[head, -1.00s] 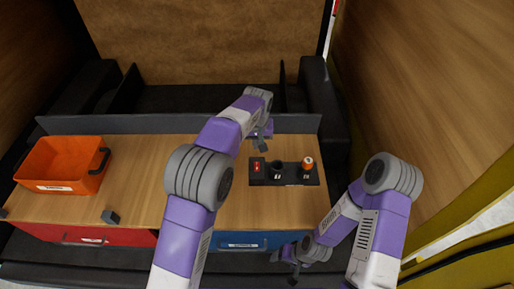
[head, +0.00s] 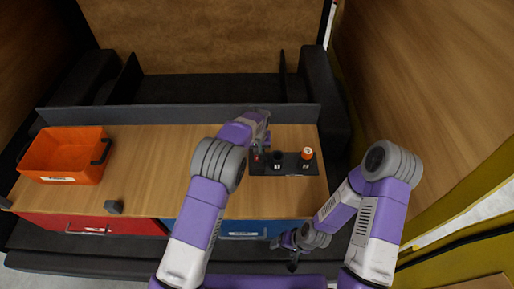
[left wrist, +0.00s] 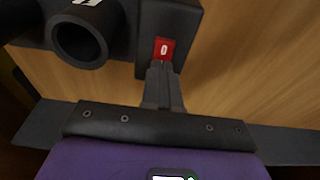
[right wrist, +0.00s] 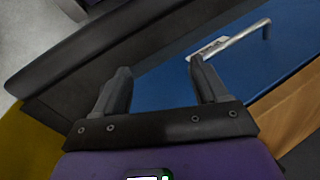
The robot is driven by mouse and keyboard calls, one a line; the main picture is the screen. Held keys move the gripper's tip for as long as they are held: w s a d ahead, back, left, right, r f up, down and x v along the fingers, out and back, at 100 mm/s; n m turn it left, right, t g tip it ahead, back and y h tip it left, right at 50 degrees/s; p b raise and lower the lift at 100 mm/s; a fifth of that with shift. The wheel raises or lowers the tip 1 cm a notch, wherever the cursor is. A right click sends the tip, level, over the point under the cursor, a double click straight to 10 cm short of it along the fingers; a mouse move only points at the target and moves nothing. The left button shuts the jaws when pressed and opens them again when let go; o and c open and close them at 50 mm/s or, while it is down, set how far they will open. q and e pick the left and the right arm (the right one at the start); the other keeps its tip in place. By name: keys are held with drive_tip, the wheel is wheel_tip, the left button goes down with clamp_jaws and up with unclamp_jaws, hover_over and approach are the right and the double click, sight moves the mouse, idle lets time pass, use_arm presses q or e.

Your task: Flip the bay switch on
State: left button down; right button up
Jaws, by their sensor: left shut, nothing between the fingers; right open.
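The bay switch (head: 256,158) is a small red rocker on the left end of a black panel (head: 290,170) on the wooden bench. In the left wrist view the red switch (left wrist: 164,48) shows a white "0" mark. My left gripper (head: 257,146) is shut and empty, its fingertips (left wrist: 162,67) right at the near edge of the red face. I cannot tell whether they touch it. My right gripper (head: 290,262) is open and empty, low in front of the blue drawer (head: 260,236); in its wrist view the open fingers (right wrist: 160,68) point toward the drawer front.
Beside the switch are a black round holder (head: 277,157) and an orange-topped piece (head: 307,154). An orange bin (head: 62,178) stands at the bench's left. A dark block (head: 114,207) sits near the front edge above the red drawer (head: 60,224). The bench's middle left is clear.

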use_arm(q)
drive_tip(key=shift+w+f+b, duration=0.1)
drive_tip(key=shift+f+b, duration=0.2)
drive_tip(key=shift+b, duration=0.2)
drive_tip(key=shift+s, duration=0.85)
drive_tip(key=shift+r, duration=0.1)
